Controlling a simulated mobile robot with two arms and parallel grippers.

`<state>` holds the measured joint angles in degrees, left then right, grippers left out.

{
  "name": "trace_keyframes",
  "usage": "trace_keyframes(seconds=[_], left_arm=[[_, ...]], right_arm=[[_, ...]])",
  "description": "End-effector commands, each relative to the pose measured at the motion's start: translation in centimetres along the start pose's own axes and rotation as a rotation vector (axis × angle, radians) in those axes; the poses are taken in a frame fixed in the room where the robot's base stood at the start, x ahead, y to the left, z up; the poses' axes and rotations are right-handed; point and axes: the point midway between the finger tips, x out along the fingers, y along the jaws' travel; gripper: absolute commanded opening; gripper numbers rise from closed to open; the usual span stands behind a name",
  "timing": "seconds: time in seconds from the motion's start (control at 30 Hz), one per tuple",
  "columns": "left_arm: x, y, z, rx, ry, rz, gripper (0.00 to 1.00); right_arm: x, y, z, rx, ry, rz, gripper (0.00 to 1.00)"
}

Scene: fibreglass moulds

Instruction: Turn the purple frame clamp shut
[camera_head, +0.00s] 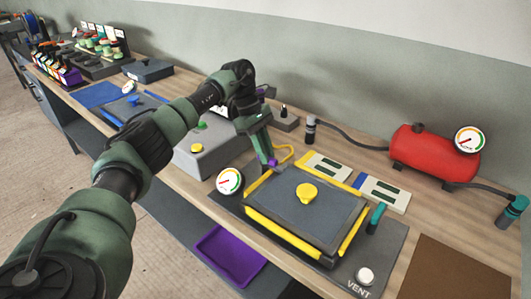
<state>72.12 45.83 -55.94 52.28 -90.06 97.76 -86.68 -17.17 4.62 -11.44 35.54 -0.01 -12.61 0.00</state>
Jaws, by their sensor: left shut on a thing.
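The purple frame clamp (273,163) is a small purple piece at the back left corner of the yellow frame (276,235). Only a little of it shows below the fingers, so its turn angle is hidden. My left gripper (267,161) reaches down over that corner and is shut on the clamp. The frame lies around a dark grey panel (335,213) with a yellow knob (307,193) on top. A teal clamp or handle (376,217) stands upright at the frame's right side. My right gripper is out of view.
A dial gauge (229,181) stands close left of the frame. A grey box (203,150) is behind my left forearm. A red tank (433,155) with hoses is at the back right. A white VENT button (365,276) is at the front. A purple tray (230,256) sits below the bench edge.

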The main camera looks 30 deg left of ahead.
Motion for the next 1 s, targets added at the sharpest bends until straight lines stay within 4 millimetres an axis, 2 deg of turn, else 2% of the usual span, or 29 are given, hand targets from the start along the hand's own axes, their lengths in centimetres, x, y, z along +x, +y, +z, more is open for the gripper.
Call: trace_keyframes(seconds=[0.37, 0.4, 0.47, 0.8, 1.0], left_arm=[[-0.1, 0.1, 0.0, 0.002, 0.002, 0.003, 0.0], [-0.1, 0.1, 0.0, 0.002, 0.002, 0.003, 0.23], [-0.1, 0.1, 0.0, 0.002, 0.002, 0.003, 0.36], [-0.3, 0.1, 0.0, 0.001, 0.001, 0.001, 0.36], [-2.9, 0.1, -0.1, 0.0, 0.001, 0.006, 0.36]], right_arm=[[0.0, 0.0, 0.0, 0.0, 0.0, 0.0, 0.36], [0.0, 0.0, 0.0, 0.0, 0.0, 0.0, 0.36], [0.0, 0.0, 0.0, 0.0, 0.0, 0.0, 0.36], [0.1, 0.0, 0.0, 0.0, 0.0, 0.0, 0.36], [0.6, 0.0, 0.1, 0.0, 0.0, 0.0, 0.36]])
